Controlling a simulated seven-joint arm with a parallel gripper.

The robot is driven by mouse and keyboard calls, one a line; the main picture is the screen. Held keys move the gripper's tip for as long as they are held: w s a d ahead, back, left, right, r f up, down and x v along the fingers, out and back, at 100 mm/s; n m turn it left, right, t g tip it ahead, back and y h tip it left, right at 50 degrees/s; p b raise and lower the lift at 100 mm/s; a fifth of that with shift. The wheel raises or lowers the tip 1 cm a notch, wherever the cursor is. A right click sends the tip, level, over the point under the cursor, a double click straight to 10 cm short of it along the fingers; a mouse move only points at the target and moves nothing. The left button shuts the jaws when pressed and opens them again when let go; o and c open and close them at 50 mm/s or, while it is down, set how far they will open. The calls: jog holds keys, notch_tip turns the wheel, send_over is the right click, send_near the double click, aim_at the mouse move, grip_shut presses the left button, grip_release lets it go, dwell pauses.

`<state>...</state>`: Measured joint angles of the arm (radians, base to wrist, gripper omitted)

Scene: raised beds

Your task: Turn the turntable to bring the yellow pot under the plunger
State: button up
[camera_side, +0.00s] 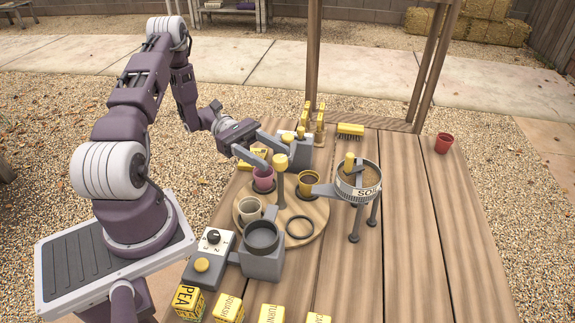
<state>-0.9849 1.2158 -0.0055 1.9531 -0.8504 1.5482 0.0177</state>
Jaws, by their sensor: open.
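The turntable (318,212) is a round wooden disc on the plank table. A yellow pot (309,190) with a dark inside stands at its right, by the grey spout of the soil hopper (357,184). A pink pot (263,183) stands at its back left and a beige pot (248,211) at its left. An empty dark ring (300,228) lies at its front. A post with a yellow knob (280,162) rises near the middle. My gripper (270,150) is open and empty, behind and left of this knob, near the pink pot. I cannot tell for sure which part is the plunger.
A grey device (297,153) with yellow parts stands behind the turntable. A grey cup-shaped unit (262,255) and a dial box (211,248) stand in front. Yellow seed boxes (228,308) line the front edge. A red pot (443,143) stands far right; the right planks are mostly clear.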

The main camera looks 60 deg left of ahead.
aim_at(286, 165)
jog(key=x, duration=0.6)
jog(key=shift+w+d, duration=0.1)
jog(key=shift+d, duration=0.2)
jog(key=shift+c, duration=0.3)
grip_shut()
